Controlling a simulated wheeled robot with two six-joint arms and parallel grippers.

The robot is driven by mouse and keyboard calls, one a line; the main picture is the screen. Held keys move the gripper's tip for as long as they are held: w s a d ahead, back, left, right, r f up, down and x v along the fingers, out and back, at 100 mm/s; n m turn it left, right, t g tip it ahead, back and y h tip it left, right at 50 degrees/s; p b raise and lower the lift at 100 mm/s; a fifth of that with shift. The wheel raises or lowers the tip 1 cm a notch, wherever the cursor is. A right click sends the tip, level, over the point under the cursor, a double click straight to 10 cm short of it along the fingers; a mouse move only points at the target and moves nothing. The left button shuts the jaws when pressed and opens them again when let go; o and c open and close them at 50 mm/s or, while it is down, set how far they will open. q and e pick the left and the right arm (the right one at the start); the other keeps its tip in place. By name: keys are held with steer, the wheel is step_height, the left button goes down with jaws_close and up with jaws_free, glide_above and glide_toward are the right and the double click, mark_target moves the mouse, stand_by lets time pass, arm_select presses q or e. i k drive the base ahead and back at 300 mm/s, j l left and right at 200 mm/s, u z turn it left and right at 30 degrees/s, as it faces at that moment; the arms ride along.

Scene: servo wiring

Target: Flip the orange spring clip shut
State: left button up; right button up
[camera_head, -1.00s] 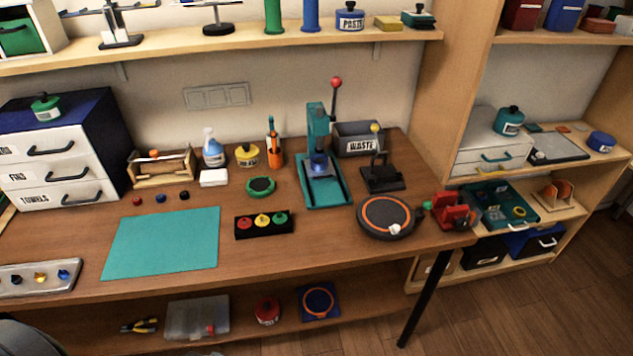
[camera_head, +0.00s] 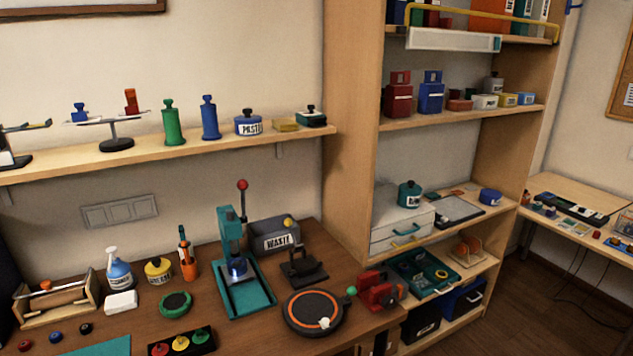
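I cannot make out the orange spring clip for certain. Small parts, some of them reddish or orange, lie on a separate desk (camera_head: 575,208) at the far right, too small to tell apart. A black strip (camera_head: 566,205) lies along that desk. Neither of my grippers is in view.
The wooden workbench (camera_head: 242,330) at lower left holds a teal press (camera_head: 232,250), a round black turntable (camera_head: 312,311) and a red vise (camera_head: 379,291). A shelf unit (camera_head: 350,150) stands between bench and desk. Wood floor (camera_head: 505,300) is clear before the desk.

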mark_target(131, 95)
steer(key=i+l+u, duration=0.2)
steer(key=i+l, duration=0.35)
steer(key=i+l+u, duration=0.2)
steer(key=i+l, duration=0.25)
steer(key=l, duration=0.25)
